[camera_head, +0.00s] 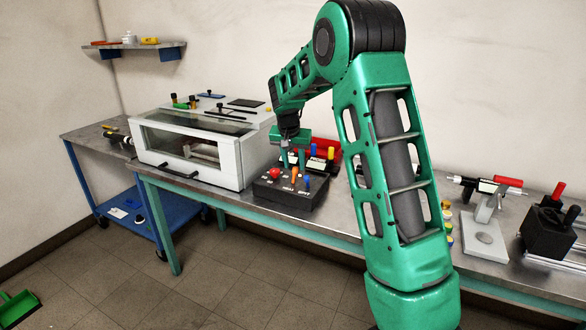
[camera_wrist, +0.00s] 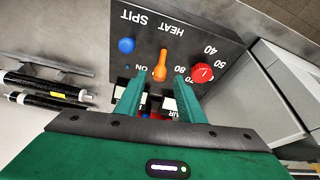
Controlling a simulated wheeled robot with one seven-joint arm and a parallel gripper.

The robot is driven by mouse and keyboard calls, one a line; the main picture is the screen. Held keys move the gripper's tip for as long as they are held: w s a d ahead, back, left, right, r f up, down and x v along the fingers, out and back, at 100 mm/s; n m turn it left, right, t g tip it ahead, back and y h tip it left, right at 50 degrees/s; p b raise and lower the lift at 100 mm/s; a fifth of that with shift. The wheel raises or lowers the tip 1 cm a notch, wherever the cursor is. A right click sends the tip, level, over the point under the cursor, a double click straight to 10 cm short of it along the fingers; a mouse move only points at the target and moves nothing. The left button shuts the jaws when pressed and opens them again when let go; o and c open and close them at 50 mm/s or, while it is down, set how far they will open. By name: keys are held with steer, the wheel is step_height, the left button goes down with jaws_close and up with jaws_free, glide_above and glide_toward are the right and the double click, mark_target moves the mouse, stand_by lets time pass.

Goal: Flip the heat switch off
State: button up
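The heat switch (camera_wrist: 161,65) is an orange lever on a black control box (camera_wrist: 190,28), beside the word HEAT in the wrist view. A blue switch (camera_wrist: 126,45) by the word SPIT sits to its left, and a red knob (camera_wrist: 202,72) with a number scale to its right. My gripper (camera_wrist: 158,88) is open, its two green fingers apart on either side of the orange lever's lower end; I cannot tell whether either touches it. In the head view, my gripper (camera_head: 293,161) is just above the control box (camera_head: 289,196).
A white windowed oven (camera_head: 200,148) stands left of the box. A red object (camera_head: 328,147) and coloured handles are close behind the box. A clamp stand (camera_head: 486,222) and a black block (camera_head: 548,236) stand at the bench's right.

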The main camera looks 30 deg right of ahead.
steer(key=shift+x, duration=1.05)
jaws_close()
steer(key=shift+a, duration=0.2)
steer(key=s+a+t+h, duration=0.1)
steer(key=a+t+h, duration=0.1)
steer(key=h, duration=0.1)
steer(key=shift+s+a, duration=0.1)
steer(key=shift+s, duration=0.1)
steer(key=shift+s+a+f+t+h, duration=0.25)
steer(key=shift+a+t+h, duration=0.1)
steer(key=shift+t+h, duration=0.25)
steer(key=shift+s+a+f+t+h, duration=0.2)
steer(key=shift+a+t+h, duration=0.2)
steer(key=shift+h, duration=0.35)
steer(key=shift+s+a+f+t+h, duration=0.15)
steer(key=shift+s+a+t+h, duration=0.15)
steer(key=shift+t+h, duration=0.35)
